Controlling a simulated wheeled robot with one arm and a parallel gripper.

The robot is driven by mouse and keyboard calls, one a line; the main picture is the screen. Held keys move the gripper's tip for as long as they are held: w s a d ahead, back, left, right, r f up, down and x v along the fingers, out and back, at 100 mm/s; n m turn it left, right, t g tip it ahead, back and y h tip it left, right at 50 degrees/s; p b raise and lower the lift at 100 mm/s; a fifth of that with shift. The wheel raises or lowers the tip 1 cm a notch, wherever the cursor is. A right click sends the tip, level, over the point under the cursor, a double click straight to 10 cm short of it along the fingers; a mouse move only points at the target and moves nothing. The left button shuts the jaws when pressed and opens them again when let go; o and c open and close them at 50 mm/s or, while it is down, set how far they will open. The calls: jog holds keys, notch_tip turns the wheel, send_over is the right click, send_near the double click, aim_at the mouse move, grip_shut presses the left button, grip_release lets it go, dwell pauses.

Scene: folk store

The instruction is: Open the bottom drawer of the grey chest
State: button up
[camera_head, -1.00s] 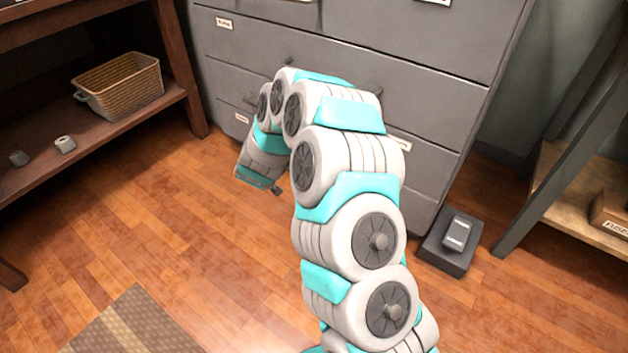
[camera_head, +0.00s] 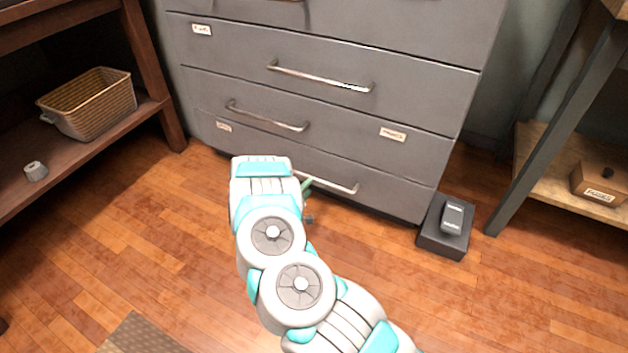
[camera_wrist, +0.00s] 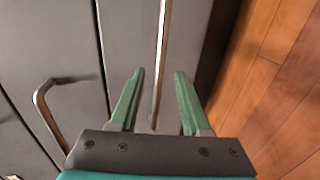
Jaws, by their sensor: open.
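The grey chest (camera_head: 300,130) stands against the wall with its visible drawers shut. Its bottom drawer (camera_head: 385,195) has a metal bar handle (camera_head: 335,186) low near the floor. My gripper (camera_head: 308,188) is at the left part of that handle, partly hidden behind my arm. In the wrist view, the open green fingers (camera_wrist: 160,72) stand one on each side of the bottom handle (camera_wrist: 163,50), with gaps visible beside the bar. The handle of the drawer above (camera_wrist: 42,105) shows at the left of the wrist view.
A dark box with a small device on it (camera_head: 447,228) sits on the floor by the chest's right corner. A wooden shelf with a wicker basket (camera_head: 90,105) is at left. A shelf with a small wooden box (camera_head: 598,185) is at right. Wooden floor in front is mostly clear.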

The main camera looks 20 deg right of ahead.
aim_at(316, 179)
jog(key=x, duration=0.7)
jog(key=shift+s, duration=0.1)
grip_shut()
dwell(1.2)
